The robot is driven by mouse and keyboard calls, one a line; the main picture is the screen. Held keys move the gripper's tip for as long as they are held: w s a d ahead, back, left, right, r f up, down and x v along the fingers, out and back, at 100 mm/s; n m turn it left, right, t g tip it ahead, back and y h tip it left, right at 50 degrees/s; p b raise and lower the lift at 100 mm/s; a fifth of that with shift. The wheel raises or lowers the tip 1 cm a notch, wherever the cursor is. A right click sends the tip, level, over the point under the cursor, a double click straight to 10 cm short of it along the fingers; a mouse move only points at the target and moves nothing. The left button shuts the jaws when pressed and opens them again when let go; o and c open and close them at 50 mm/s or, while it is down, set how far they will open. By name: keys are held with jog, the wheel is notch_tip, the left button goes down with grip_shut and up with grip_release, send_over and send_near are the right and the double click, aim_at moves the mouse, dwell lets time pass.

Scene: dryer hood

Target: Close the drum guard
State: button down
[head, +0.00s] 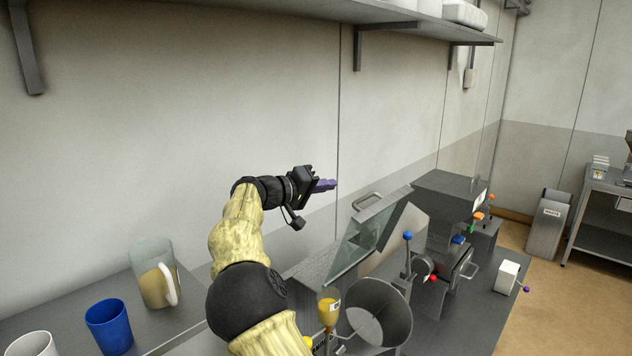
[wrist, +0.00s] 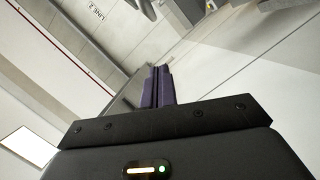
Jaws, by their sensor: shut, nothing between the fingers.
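The drum guard (head: 368,236) is a grey-framed, clear-paned hood in the head view. It stands raised and tilted up behind the open metal drum (head: 380,312), with a bar handle (head: 367,200) at its top edge. The drum's mouth is uncovered and a thin rod shows inside it. My gripper (head: 326,185), with purple fingers, is up in the air to the left of the handle, apart from the guard. Its fingers are together and empty. They also show in the wrist view (wrist: 157,88), where I cannot make out the guard.
A blue-knobbed lever (head: 407,238) and a yellow container (head: 328,312) stand beside the drum. A dark machine box (head: 447,200) is behind to the right. A pitcher (head: 155,275) and blue cup (head: 109,326) stand on the left counter. A wall shelf (head: 430,35) hangs above.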

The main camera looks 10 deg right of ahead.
jog(key=s+d+f+p, duration=0.1)
jog(key=d+f+p, duration=0.1)
jog(key=d, duration=0.4)
jog(key=shift+f+p, duration=0.3)
jog(key=shift+p, duration=0.45)
jog(key=shift+s+d+f+b, duration=0.25)
jog(key=shift+d+b, duration=0.1)
jog(key=shift+b, duration=0.3)
